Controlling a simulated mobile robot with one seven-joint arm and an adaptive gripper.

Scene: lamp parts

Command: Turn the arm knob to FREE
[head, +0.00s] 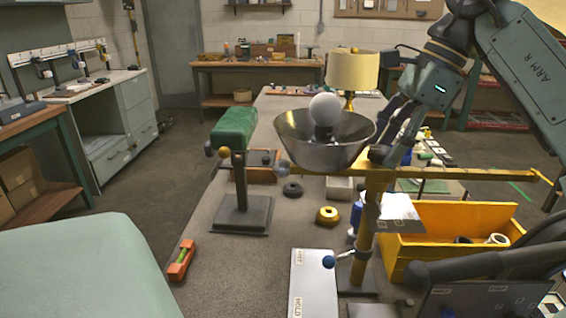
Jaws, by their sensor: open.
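A yellow post (365,235) carries a long yellow horizontal arm (465,173). A metal bowl shade (318,150) with a white bulb (328,108) appears at the arm's left end. A lever with a blue ball knob (329,262) sticks out left from the lower post. A pale plate (314,285) beside it reads FREE at its far end and HOLD at its near end; the ball overlaps its right edge, nearer FREE in the picture. My gripper (391,138) is open, above the knob, by the shade's right rim and the post top. Contact there is unclear.
A yellow crate (450,216) stands right of the post. Bare bench top lies left of the plate. A yellow-shaded lamp (352,70) stands behind.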

